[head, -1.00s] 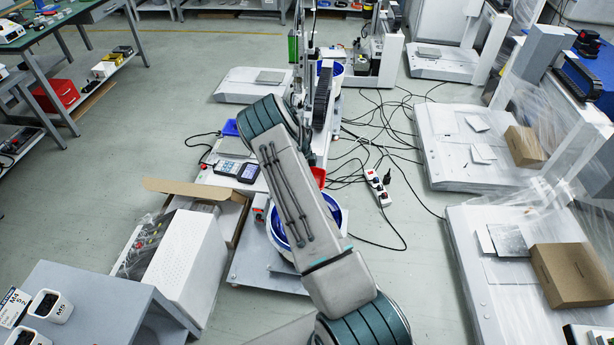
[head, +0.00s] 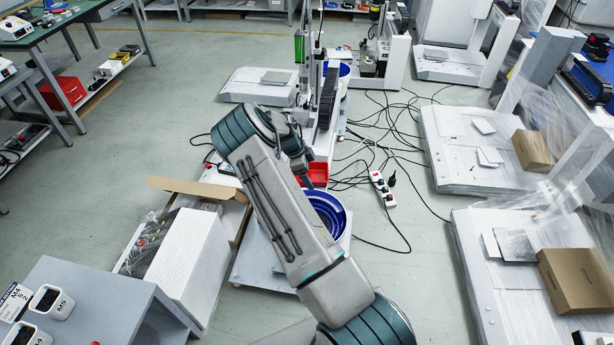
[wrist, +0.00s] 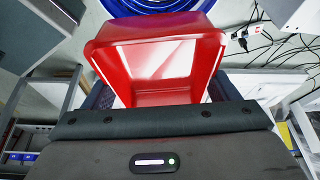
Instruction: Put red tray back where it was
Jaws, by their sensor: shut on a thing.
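The red tray (head: 317,174) shows in the head view just right of my arm, in front of the gantry machine and above the blue round bowl (head: 328,208). In the wrist view the red tray (wrist: 160,62) fills the middle, with its open inside facing the camera. My gripper (wrist: 160,92) has its dark fingers at the tray's two sides and is shut on it. In the head view my arm hides most of the gripper and part of the tray. I cannot tell whether the tray touches anything beneath it.
The gantry machine (head: 328,98) stands behind the tray. An open cardboard box (head: 200,187) and a white box (head: 185,258) are at left. A power strip (head: 381,187) and loose black cables lie on the floor at right. A red bin (head: 64,93) sits on a far-left shelf.

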